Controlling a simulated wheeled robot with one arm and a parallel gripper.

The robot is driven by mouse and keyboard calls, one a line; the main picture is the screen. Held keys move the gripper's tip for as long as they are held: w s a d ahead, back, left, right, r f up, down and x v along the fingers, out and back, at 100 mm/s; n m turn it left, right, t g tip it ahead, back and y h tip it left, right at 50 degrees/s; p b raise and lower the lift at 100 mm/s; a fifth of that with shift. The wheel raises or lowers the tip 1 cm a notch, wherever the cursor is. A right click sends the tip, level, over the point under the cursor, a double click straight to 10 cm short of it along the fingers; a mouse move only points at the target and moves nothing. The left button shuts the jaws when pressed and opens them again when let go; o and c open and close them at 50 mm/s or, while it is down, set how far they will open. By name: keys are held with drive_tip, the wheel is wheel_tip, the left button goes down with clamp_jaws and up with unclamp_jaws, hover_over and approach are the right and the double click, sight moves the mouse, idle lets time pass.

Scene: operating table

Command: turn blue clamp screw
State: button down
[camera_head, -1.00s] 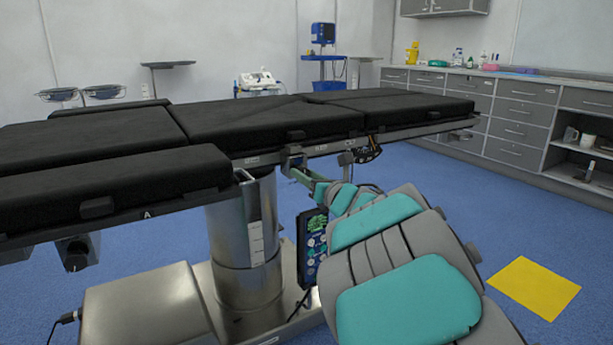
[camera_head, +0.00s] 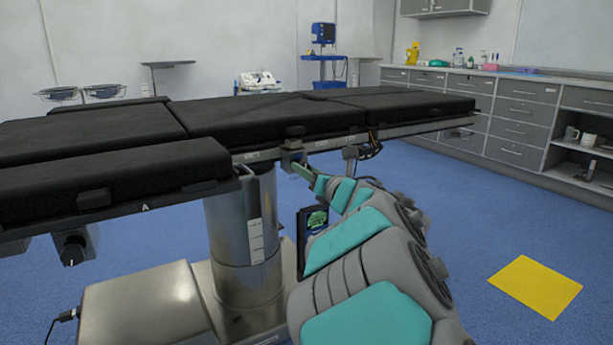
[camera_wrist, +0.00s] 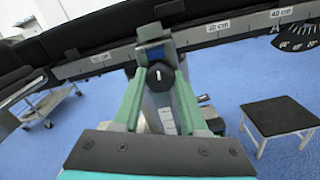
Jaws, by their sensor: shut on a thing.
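The clamp (camera_head: 292,160) hangs on the side rail of the operating table. In the wrist view it has a small blue part (camera_wrist: 153,53) and, just below it, a round black screw knob (camera_wrist: 160,77) with a white mark that stands nearly upright. My gripper (camera_wrist: 158,66) has its green fingers on the left and right of the knob, shut on it. In the head view my gripper (camera_head: 300,169) reaches up to the clamp from the lower right; the knob is hidden there.
The black-padded table (camera_head: 100,130) stands on a steel column (camera_head: 240,225) and base. Another rail fitting (camera_head: 351,156) is close to the right of my gripper. In the wrist view a stool (camera_wrist: 280,116) stands right and a trolley (camera_wrist: 45,105) left.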

drive_tip(key=n+p, duration=0.6)
drive_tip(key=n, duration=1)
drive_tip(key=n+p, duration=0.6)
drive_tip(key=n, duration=1.1)
drive_tip(key=shift+f+n+p, duration=0.2)
drive_tip(key=shift+n+p, duration=0.1)
drive_tip(key=shift+p, duration=0.05)
idle(0.5)
drive_tip(key=shift+c, duration=2.2)
unclamp_jaws()
drive_tip(key=shift+r, duration=0.1)
